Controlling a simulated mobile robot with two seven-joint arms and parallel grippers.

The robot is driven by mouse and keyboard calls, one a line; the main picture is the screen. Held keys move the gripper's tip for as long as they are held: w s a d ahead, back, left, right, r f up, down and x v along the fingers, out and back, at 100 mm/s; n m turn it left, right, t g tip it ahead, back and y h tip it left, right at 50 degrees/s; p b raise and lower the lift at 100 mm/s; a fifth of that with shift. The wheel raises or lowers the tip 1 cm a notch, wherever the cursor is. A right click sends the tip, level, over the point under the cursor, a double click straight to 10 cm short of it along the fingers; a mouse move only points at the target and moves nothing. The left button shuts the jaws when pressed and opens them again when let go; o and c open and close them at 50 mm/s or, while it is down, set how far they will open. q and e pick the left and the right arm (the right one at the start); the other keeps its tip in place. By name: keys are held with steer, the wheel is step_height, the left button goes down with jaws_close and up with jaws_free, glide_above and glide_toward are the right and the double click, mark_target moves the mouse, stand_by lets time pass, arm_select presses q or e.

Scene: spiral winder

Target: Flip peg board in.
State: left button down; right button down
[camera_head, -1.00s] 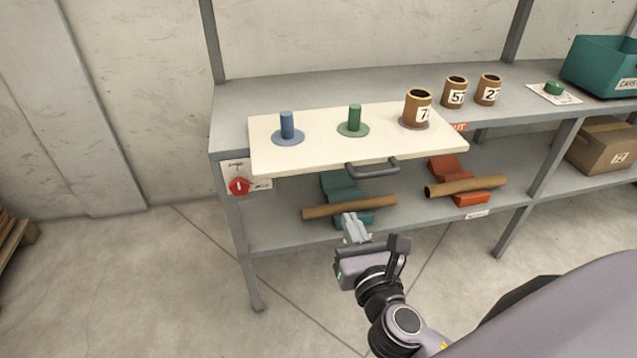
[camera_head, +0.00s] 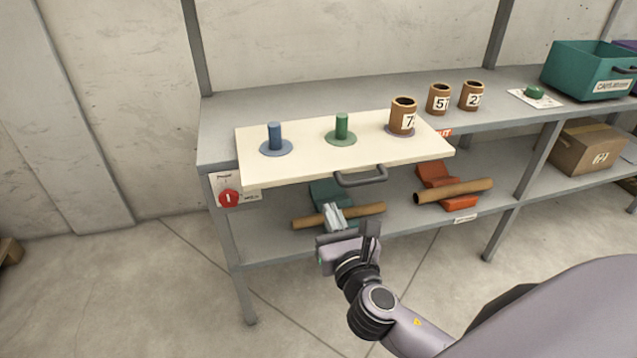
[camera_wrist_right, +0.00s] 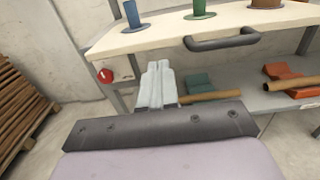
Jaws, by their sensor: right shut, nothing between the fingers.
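The peg board (camera_head: 310,160) is a cream panel lying flat at the shelf's front, jutting over its edge. It carries a blue peg (camera_head: 275,136) and a green peg (camera_head: 341,127) on round bases, and a brown tube marked 7 (camera_head: 403,116) on a third base at the right. A dark grey handle (camera_head: 361,178) is on its front edge; it also shows in the right wrist view (camera_wrist_right: 222,43). My right gripper (camera_head: 333,212) is shut and empty, below and left of the handle, apart from it. My left gripper is not in view.
Brown tubes marked 5 (camera_head: 439,100) and 2 (camera_head: 471,97) stand on the shelf top. Below, a long brown tube rests on a green cradle (camera_head: 329,193), another on a red cradle (camera_head: 437,175). A red knob (camera_head: 228,198) is on the left post.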

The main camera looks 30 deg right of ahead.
mark_target(314, 175)
steer(key=x, duration=0.8)
steer(key=shift+w, duration=0.15)
arm_select(q)
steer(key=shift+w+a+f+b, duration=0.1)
steer(key=shift+b, duration=0.2)
arm_select(e)
steer(key=shift+w+d, duration=0.1)
steer(key=shift+w, duration=0.55)
